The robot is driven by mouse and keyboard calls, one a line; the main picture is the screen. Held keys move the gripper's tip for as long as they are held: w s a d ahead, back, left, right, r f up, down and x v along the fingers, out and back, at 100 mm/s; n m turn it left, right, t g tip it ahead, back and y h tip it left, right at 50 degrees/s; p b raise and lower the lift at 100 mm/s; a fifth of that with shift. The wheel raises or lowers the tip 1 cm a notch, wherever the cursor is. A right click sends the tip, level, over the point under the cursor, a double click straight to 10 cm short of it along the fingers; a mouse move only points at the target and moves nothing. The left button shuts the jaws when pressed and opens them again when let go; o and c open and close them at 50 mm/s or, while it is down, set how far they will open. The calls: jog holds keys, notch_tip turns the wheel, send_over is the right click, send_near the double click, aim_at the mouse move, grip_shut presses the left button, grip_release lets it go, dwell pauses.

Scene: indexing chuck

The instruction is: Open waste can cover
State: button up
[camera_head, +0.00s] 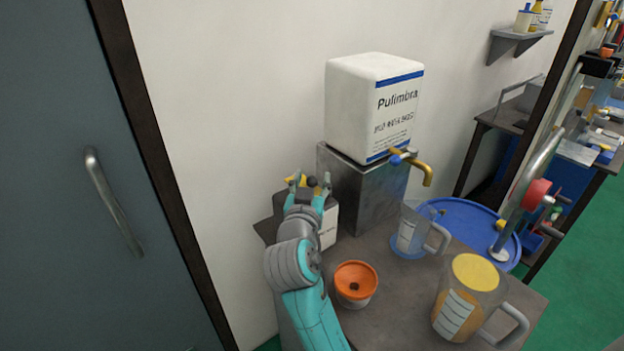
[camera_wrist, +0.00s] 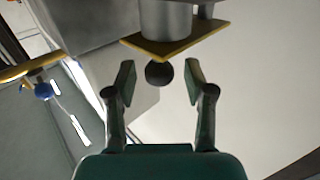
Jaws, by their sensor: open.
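The waste can seems to be the small pale box (camera_head: 329,228) with a label, partly hidden behind my arm at the back left of the bench. In the wrist view the yellow-edged cover (camera_wrist: 190,42) lies against a grey cylinder, and the dark knob (camera_wrist: 159,74) lies between the fingertips in the picture. My gripper (camera_head: 310,186) is open, and the wrist view shows a gap between each finger (camera_wrist: 160,82) and the knob. The cover's hinge side is hidden.
A white Pulimbra container (camera_head: 367,105) with a brass tap (camera_head: 420,168) stands on a metal box (camera_head: 362,190) to the right. An orange-topped cup (camera_head: 356,282), a clear jug (camera_head: 410,232) and a yellow-lidded jug (camera_head: 468,300) stand on the bench. A wall is close behind.

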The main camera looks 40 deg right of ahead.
jog(key=shift+w+d, duration=0.25)
jog(key=shift+d, duration=0.05)
grip_shut()
